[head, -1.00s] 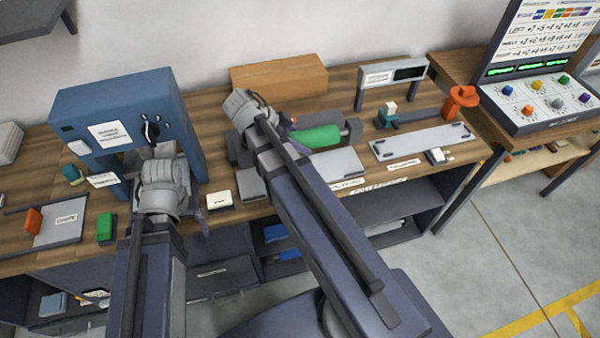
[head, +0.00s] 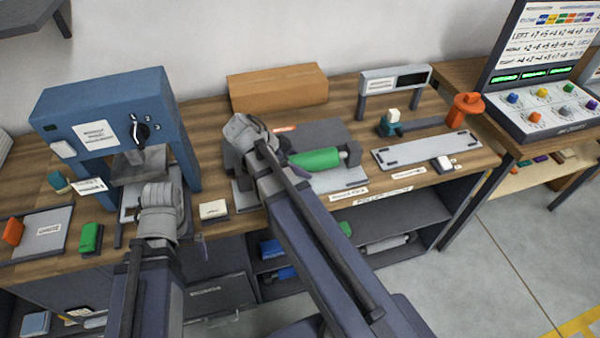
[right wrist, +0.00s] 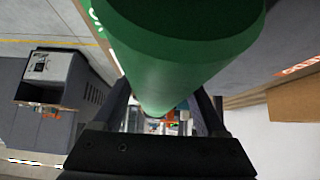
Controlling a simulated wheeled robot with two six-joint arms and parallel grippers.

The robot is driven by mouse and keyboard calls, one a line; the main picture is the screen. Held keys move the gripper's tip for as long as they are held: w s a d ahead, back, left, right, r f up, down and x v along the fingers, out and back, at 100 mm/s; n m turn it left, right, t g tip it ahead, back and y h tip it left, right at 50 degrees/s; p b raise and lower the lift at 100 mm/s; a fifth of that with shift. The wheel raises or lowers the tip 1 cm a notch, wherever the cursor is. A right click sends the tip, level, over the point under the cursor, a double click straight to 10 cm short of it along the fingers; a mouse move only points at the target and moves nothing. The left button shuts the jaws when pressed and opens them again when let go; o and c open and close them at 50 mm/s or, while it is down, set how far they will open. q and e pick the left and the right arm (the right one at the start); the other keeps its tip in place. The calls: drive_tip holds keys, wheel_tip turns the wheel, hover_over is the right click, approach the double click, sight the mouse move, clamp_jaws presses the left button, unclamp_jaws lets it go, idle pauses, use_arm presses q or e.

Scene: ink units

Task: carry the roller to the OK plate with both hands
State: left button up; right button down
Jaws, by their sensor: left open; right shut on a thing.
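The green roller (head: 317,158) lies across the right middle of the bench in the head view, with a grey end on its right. Its left part is hidden behind my right arm. My right gripper (head: 250,140) is at the roller's left part; its fingers are hidden in the head view. In the right wrist view the green roller (right wrist: 180,45) fills the space between the dark fingers, and the gripper is shut on it. My left gripper (head: 160,215) is open in front of the blue press, away from the roller. I cannot make out which plate is marked OK.
A blue press (head: 110,110) stands at the left. A cardboard box (head: 278,88) is behind the roller, and a dark flat plate (head: 335,133) with an orange label lies between them. A pale plate (head: 427,150) lies to the right. A small white-topped block (head: 213,209) sits near the front edge.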

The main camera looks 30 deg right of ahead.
drive_tip(key=shift+f+b, duration=0.95)
drive_tip(key=shift+f, duration=0.35)
drive_tip(key=shift+f, duration=0.1)
drive_tip(key=shift+f, duration=0.15)
unclamp_jaws()
drive_tip(key=shift+r, duration=0.4)
drive_tip(key=p+v, duration=0.8)
drive_tip(key=v, duration=0.2)
drive_tip(key=shift+p+v, duration=0.5)
drive_tip(key=shift+v, duration=0.4)
drive_tip(key=shift+a+f, duration=0.1)
drive_tip(key=shift+f, duration=0.1)
